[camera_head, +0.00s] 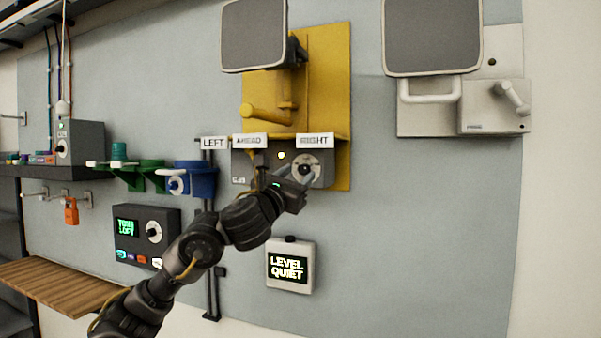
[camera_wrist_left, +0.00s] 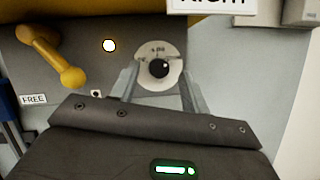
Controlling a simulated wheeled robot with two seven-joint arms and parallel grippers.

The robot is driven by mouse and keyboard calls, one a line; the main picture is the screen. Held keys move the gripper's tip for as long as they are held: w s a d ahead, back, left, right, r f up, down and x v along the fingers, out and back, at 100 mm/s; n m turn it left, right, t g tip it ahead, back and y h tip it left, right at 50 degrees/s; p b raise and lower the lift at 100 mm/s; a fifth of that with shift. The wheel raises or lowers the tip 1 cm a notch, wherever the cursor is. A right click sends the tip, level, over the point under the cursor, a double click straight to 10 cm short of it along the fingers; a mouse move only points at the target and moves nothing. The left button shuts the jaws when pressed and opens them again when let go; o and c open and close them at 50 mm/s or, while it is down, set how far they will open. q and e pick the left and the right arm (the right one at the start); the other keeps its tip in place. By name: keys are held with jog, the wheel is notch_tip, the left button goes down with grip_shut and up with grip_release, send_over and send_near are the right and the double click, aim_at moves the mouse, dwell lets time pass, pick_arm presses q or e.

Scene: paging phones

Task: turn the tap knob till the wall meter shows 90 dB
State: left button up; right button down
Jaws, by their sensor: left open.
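The knob (camera_wrist_left: 159,68) is dark and round on a pale round dial plate, in the wrist view. In the head view its pale dial (camera_head: 306,166) sits on a grey box under the RIGHT sign. My left gripper (camera_head: 302,176) is open in front of the dial. In the wrist view its two fingers (camera_wrist_left: 159,80) stand on either side of the knob; I cannot tell whether they touch it. The wall meter (camera_head: 289,268), a white box with a dark screen below the dial, reads LEVEL QUIET. My right gripper is not in view.
A yellow wall bracket (camera_head: 340,98) with a yellow handle surrounds the grey box. A lit lamp (camera_wrist_left: 109,45) is left of the dial. A blue holder (camera_head: 200,182) and a dark panel (camera_head: 128,242) are at left. The wall right of the meter is clear.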

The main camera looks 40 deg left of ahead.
aim_at(304, 169)
pick_arm(q)
jog(key=shift+x, duration=1.1)
